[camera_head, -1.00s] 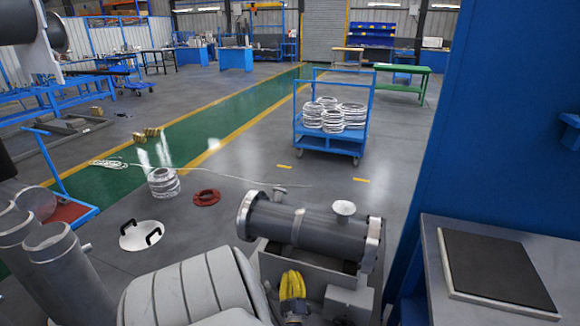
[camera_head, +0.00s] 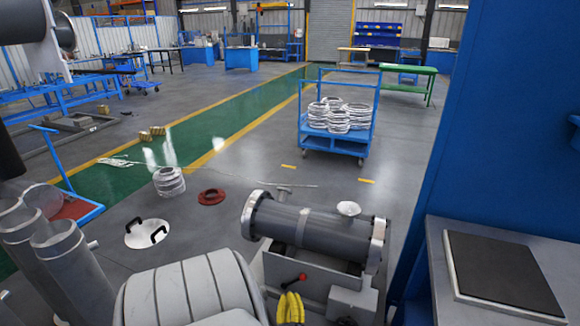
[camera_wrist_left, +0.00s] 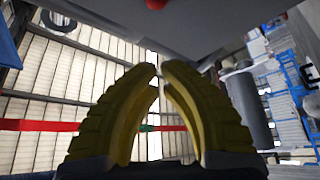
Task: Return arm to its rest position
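My left gripper (camera_head: 291,308) shows as yellow fingers at the bottom middle of the head view, just in front of the grey stand that carries the flanged shell (camera_head: 318,228). The shell is a dark grey cylinder lying sideways, with a flange at each end and a pale capped stub on top. In the left wrist view the two ribbed yellow fingers of the left gripper (camera_wrist_left: 159,68) lean together, their tips nearly meeting, with nothing held between them. The gripper is apart from the shell. My right gripper is not in view.
A red-knobbed lever (camera_head: 301,278) is on the stand, close beyond the left gripper. A blue column (camera_head: 480,110) and a bench with a dark plate (camera_head: 500,272) stand at right. A white lid (camera_head: 147,233), red ring (camera_head: 211,196) and blue trolley (camera_head: 335,143) are on the floor.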

